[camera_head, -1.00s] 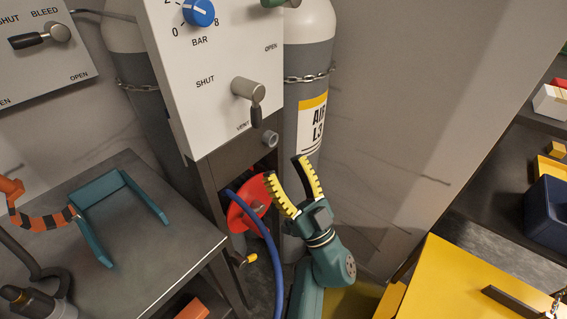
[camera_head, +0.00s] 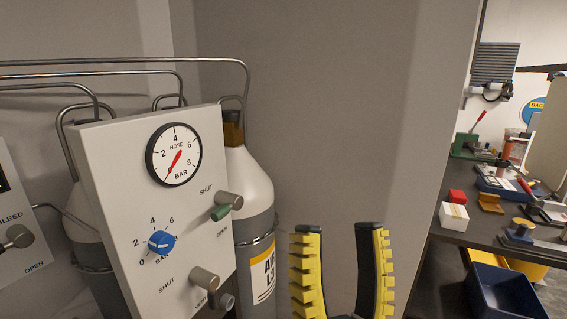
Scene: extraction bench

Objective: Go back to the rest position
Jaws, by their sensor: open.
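My gripper (camera_head: 341,268) shows at the bottom of the head view, right of centre. Its two yellow-toothed black fingers point up and stand wide apart, with nothing between them. It is apart from the white gas panel (camera_head: 130,235) on its left, with the AIR cylinder (camera_head: 252,205) between them in the picture. The rest of my arm is below the picture's edge.
A dark bench (camera_head: 455,234) with boxes and a blue bin (camera_head: 503,293) are at right. Plain wall stands behind my gripper.

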